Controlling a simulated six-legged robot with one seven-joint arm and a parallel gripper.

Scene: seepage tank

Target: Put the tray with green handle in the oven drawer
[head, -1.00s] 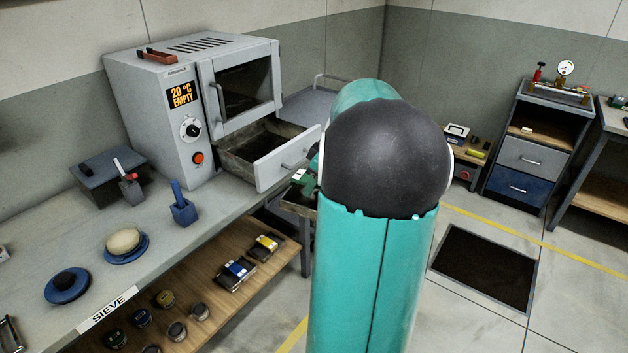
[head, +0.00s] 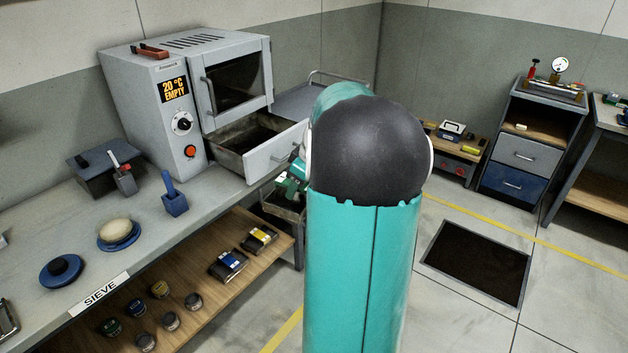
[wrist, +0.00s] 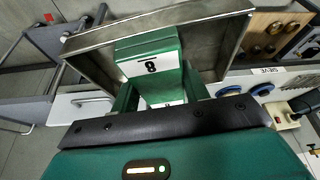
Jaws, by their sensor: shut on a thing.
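The tray (wrist: 105,38) is a grey metal pan with a green handle (wrist: 150,52) marked 8. In the wrist view my gripper (wrist: 160,92) is shut on this handle, with the tray beyond the fingers. In the head view part of the tray (head: 284,208) shows below and in front of the oven drawer, outside it; my arm hides the rest and most of the gripper. The oven drawer (head: 278,152) is pulled out under the grey oven (head: 150,110), and its visible inside looks empty. The oven display reads 20 °C EMPTY.
The bench (head: 60,225) holds blue sieve items, a blue holder (head: 175,200) and a dark box (head: 95,175). A shelf (head: 215,285) below carries jars and packs. A grey cart (head: 310,100) stands behind the drawer. Floor at right is open around a dark mat (head: 478,260).

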